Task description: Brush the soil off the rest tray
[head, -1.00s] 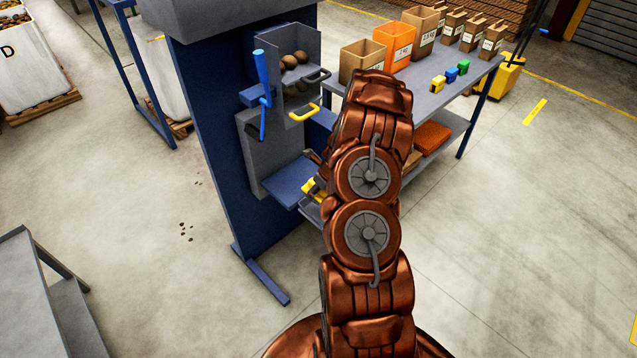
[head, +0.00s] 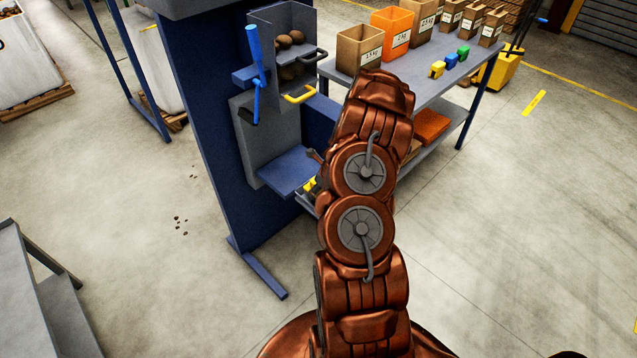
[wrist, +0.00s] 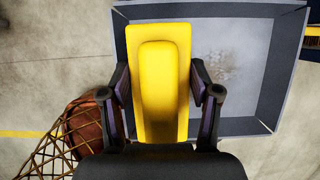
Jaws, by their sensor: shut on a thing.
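In the wrist view my gripper (wrist: 160,98) is shut on a yellow brush (wrist: 160,40), with a finger on each side of its block. Its bristles are not visible. Beyond it lies a grey tray (wrist: 285,68) with raised walls. A faint brownish soil patch (wrist: 217,68) shows on the tray floor, to the right of the brush. The brush covers part of the tray's left side; I cannot tell whether it touches the tray. In the head view my arm hides the gripper, and a bit of yellow (head: 310,184) shows beside it.
A brown round thing in a net (wrist: 85,125) is left of my gripper. In the head view a blue shelf (head: 287,172) juts from the grader column (head: 205,120), below a blue lever (head: 256,75) and yellow handle (head: 299,95). A bench with boxes (head: 360,50) stands behind my arm.

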